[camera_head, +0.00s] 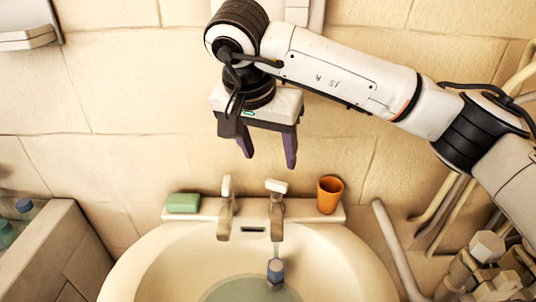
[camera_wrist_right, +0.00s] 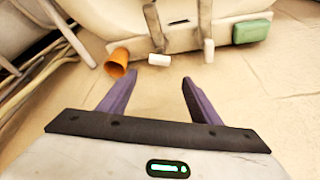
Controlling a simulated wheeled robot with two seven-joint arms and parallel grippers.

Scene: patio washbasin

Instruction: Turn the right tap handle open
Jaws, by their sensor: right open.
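The right tap (camera_head: 277,222) stands at the back of the basin, and its pale handle (camera_head: 276,186) lies crosswise. A thin, pale stream like water (camera_head: 276,250) shows below its spout. The left tap (camera_head: 226,222) has its handle (camera_head: 226,186) pointing away from the basin. My right gripper (camera_head: 268,161) is open and empty, with its purple fingers pointing down above and behind the taps, apart from them. In the wrist view, the right tap's handle (camera_wrist_right: 159,60) lies just beyond the gap between the fingertips (camera_wrist_right: 158,77). My left gripper is not in view.
An orange cup (camera_head: 330,194) stands right of the right tap, and a green soap bar (camera_head: 184,202) lies at the left. A small blue-grey object (camera_head: 275,271) is in the basin (camera_head: 136,262). Pipes (camera_head: 398,248) run at the right. The tiled wall (camera_head: 130,165) is close behind.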

